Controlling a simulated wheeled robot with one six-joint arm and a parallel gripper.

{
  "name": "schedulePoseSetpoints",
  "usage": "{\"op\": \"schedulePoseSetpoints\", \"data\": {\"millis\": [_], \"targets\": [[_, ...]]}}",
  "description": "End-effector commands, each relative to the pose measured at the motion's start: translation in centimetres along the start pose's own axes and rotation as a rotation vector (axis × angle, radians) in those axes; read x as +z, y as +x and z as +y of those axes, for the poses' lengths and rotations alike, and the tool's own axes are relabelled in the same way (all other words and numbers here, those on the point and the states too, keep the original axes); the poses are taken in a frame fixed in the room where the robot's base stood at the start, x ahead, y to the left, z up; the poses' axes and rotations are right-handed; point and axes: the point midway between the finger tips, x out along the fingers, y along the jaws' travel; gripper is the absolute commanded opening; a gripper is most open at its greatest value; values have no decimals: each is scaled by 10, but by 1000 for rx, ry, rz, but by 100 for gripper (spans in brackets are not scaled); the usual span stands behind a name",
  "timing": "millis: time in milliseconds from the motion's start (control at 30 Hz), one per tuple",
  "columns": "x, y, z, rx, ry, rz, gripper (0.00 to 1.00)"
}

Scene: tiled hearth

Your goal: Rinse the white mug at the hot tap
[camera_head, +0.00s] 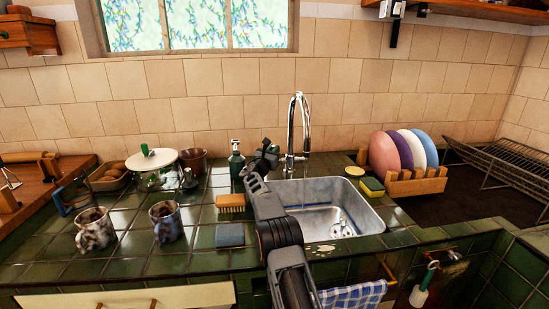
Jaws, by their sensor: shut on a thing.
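A whitish mug with dark brown patches (95,229) stands on the green tiled counter at the left. A blue-grey mug with brown patches (167,221) stands to its right. I cannot make out a plain white mug. The tall chrome tap (299,125) rises behind the steel sink (375,222). My arm reaches up from the bottom, across the sink's left edge. My gripper (264,158) is at its far end, left of the tap, seen from behind and small. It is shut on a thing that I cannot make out.
A green bottle (236,161) stands close left of my gripper. A brush (232,203) and a blue-grey block (230,235) lie left of the sink. Sponges (372,187) and a wooden rack (415,183) with several plates stand at its right. A lidded pot (153,172) stands further left.

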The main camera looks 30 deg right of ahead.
Motion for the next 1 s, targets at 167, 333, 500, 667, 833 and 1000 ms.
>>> {"op": "schedulePoseSetpoints", "data": {"millis": [167, 333, 500, 667, 833, 1000], "targets": [[0, 0, 0, 0, 0, -1, 0], [0, 0, 0, -1, 0, 0, 16], [0, 0, -1, -1, 0, 0, 33], [0, 0, -1, -1, 0, 0, 38], [2, 1, 0, -1, 1, -1, 38], [20, 5, 0, -2, 3, -3, 38]]}}
